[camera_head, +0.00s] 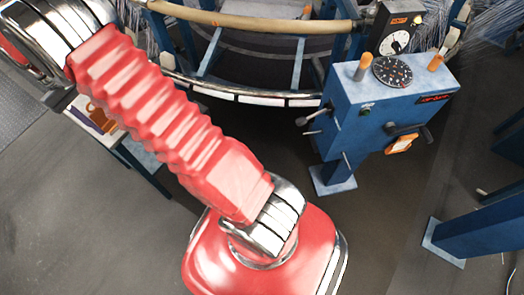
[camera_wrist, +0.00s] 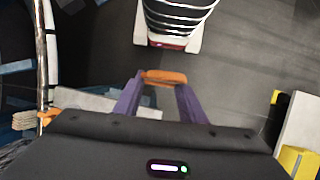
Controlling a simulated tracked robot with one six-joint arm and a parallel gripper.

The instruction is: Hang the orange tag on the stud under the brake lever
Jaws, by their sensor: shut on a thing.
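In the wrist view, my gripper (camera_wrist: 163,79) has two purple fingers shut on an orange piece (camera_wrist: 165,76), seen nearly edge-on; it looks like the orange tag. The piece spans the fingertips, clear of other things.
The box top carries a black dial (camera_head: 392,72) and orange-capped posts (camera_head: 362,68) (camera_head: 435,63). A metal-knobbed lever (camera_head: 308,119) juts from its left side. The loom's curved rim (camera_head: 245,97) lies behind. A blue post (camera_head: 478,230) stands right. Open floor (camera_head: 385,210) lies in front.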

